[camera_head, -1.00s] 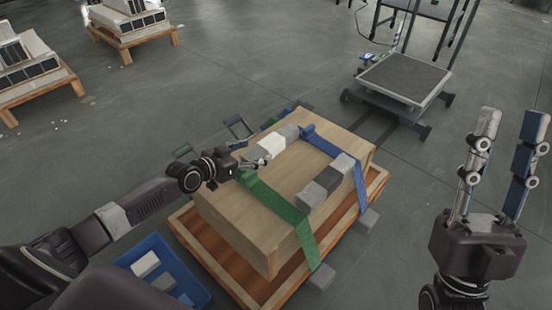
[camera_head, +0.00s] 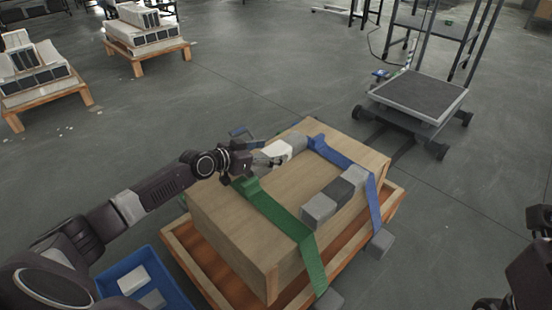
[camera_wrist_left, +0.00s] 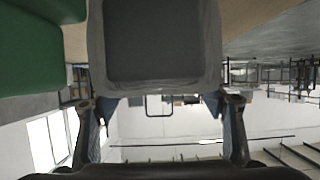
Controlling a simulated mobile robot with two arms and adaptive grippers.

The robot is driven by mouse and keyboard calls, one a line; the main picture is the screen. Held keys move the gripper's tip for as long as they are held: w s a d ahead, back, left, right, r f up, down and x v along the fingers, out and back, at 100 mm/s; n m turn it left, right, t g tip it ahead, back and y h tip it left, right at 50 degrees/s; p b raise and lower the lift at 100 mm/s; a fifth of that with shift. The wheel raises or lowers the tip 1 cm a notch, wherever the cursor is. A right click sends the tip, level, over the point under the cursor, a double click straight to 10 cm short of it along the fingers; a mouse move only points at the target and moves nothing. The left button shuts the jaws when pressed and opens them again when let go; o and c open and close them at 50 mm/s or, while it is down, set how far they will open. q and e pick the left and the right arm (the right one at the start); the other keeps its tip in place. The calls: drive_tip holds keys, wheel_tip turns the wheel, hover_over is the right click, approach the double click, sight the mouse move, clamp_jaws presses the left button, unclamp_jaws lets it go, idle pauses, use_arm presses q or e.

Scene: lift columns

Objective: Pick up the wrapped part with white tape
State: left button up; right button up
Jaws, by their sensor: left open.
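A wrapped part with a pale, white-looking end (camera_head: 293,144) lies on top of the large wooden box (camera_head: 225,213), near its far left edge. My left gripper (camera_head: 268,159) is beside it, reaching in from the left, low over the box. In the left wrist view, a grey block in pale wrapping (camera_wrist_left: 155,45) fills the top middle. My left gripper's fingers (camera_wrist_left: 160,105) are spread wide at its two sides, and I cannot tell whether they touch it. My right gripper (camera_head: 540,222) is cut off at the right edge.
A green strap (camera_head: 275,210) and a blue strap (camera_head: 345,160) cross the box, with more grey wrapped blocks (camera_head: 340,190) between them. The box sits on a wooden pallet (camera_head: 185,240). A blue bin (camera_head: 165,265) stands front left, a cart (camera_head: 420,95) behind right.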

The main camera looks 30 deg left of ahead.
sight(270, 151)
use_arm(q)
drive_tip(key=b+x, duration=0.1)
drive_tip(key=x, duration=0.2)
drive_tip(key=shift+f, duration=0.2)
drive_tip(key=c, duration=1.7)
drive_tip(key=shift+w+r, duration=0.1)
drive_tip(key=shift+r, duration=0.05)
clamp_jaws()
drive_tip(key=shift+r, duration=0.1)
